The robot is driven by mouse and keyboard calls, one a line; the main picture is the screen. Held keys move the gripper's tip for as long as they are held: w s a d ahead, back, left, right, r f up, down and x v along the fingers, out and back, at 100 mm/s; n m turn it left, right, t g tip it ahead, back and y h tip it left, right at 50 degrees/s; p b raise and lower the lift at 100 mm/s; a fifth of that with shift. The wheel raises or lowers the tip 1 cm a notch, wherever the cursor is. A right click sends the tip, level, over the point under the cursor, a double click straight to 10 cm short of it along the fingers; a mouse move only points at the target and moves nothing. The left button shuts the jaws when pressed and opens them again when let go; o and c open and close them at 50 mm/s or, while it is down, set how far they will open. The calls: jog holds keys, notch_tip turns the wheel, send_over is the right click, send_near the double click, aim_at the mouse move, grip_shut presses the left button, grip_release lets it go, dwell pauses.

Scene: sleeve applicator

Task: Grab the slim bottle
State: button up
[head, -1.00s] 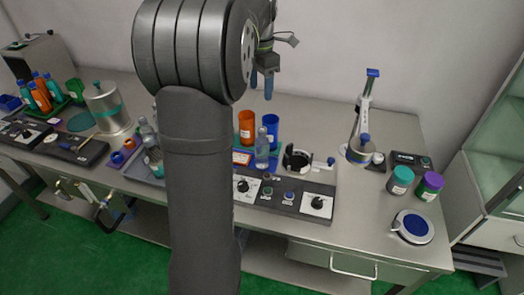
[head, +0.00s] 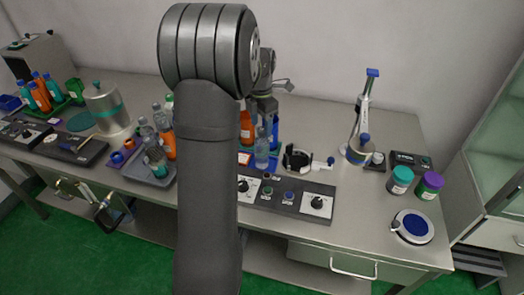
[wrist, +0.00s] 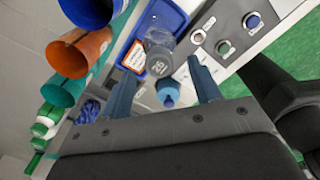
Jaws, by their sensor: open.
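A clear slim bottle (head: 262,150) with a bluish top stands at the front of the small blue tray, behind the control panel. In the wrist view the bottle (wrist: 160,48) is seen from its top end, and its blue cap (wrist: 168,92) shows between my fingers. My gripper (head: 266,118) is open, pointing down just above the bottle. In the wrist view the gripper's fingers (wrist: 162,84) lie on either side of the cap, with gaps on both sides. I cannot tell the exact height of the fingertips against the cap.
The control panel (head: 285,200) lies in front. A grey tray (head: 148,172) with several bottles is to the left.

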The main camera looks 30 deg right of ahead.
aim_at(262, 129)
notch_tip(262, 129, down, 4)
jog(key=shift+r, duration=0.25)
jog(key=shift+c, duration=0.3)
grip_shut()
jog(key=shift+d+r, duration=0.1)
jog(key=shift+r, duration=0.1)
